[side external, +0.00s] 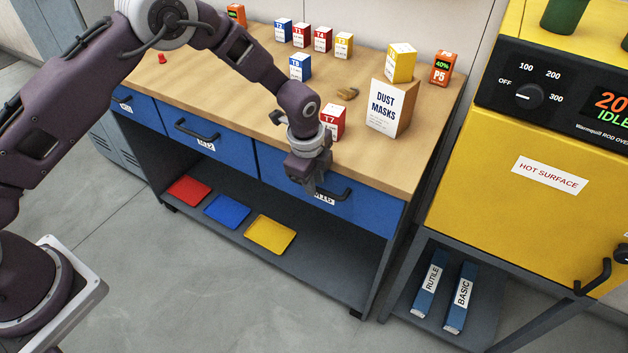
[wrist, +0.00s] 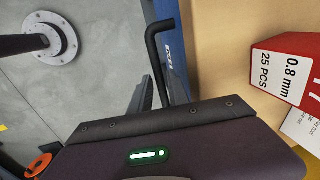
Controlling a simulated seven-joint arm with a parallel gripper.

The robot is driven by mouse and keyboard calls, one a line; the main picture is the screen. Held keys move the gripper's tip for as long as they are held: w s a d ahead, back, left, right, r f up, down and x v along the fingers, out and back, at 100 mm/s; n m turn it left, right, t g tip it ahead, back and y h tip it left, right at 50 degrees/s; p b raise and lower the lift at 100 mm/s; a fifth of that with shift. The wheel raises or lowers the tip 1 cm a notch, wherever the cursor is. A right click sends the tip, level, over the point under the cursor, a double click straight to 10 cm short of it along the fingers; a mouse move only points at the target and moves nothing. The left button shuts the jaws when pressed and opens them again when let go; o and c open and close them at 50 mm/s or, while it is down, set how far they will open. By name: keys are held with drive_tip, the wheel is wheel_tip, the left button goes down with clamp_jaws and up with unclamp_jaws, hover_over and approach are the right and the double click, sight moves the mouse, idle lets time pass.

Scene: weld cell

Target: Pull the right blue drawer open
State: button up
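The right blue drawer (side external: 375,208) is under the right part of the wooden bench top and looks closed, its front in line with the other drawers. Its black bar handle (side external: 340,194) shows to the right of my gripper (side external: 311,186), which points down at the drawer front and hides the handle's left part. In the wrist view the handle (wrist: 153,45) runs down between my two fingers (wrist: 160,90), one on its outer side and one on the drawer side. Whether they press on it is unclear. The drawer's label is partly hidden.
On the bench top, a red T7 box (side external: 333,121) and a dust masks box (side external: 391,108) stand above the drawer. Two other blue drawers (side external: 228,152) are to the left. A yellow oven (side external: 540,165) stands to the right. The floor in front (side external: 240,300) is clear.

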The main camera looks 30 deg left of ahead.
drive_tip(key=shift+f, duration=0.1)
clamp_jaws()
drive_tip(key=shift+w, duration=0.1)
idle(1.3)
